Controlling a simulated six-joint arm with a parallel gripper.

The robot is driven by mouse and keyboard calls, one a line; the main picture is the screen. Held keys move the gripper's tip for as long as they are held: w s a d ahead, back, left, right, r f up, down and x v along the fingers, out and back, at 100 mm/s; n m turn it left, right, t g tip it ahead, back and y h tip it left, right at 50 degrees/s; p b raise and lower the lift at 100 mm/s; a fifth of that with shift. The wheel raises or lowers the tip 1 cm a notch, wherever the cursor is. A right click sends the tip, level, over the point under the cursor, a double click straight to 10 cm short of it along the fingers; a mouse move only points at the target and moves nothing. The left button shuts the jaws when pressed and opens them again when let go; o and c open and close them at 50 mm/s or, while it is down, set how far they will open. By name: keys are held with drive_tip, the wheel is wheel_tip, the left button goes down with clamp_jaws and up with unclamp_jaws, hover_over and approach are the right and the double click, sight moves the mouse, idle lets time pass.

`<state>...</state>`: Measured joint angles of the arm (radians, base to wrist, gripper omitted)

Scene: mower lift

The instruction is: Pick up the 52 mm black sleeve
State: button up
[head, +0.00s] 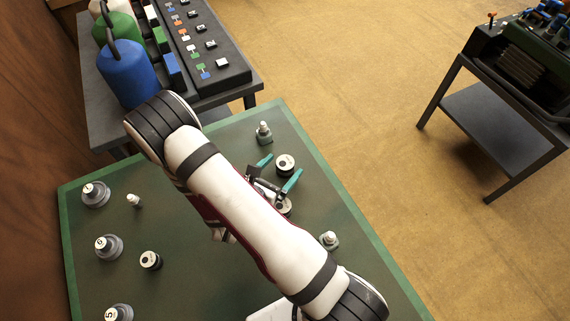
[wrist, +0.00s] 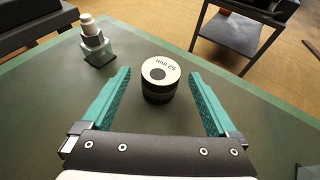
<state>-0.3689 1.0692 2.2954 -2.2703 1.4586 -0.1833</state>
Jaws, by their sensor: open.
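The 52 mm sleeve (wrist: 160,88) is a short black cylinder with a white top marked "52 mm" and a dark hole. In the wrist view it stands upright between and slightly ahead of my gripper's teal fingers (wrist: 160,76). A gap shows on each side of it. In the head view the sleeve (head: 285,165) sits on the green table just beyond my open gripper (head: 280,167). Whether the fingers are at its height or above it is hard to tell.
Another black sleeve (head: 284,207) is partly hidden under my gripper. A block with a pale peg (head: 264,134) stands nearby, also in the wrist view (wrist: 95,45). A similar block (head: 329,240) and a black sleeve (head: 151,260) stand farther off. Grey-based pieces (head: 95,194) line the left.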

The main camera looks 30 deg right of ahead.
sight(290, 159)
drive_tip(key=x, duration=0.5)
clamp_jaws()
idle(0.3)
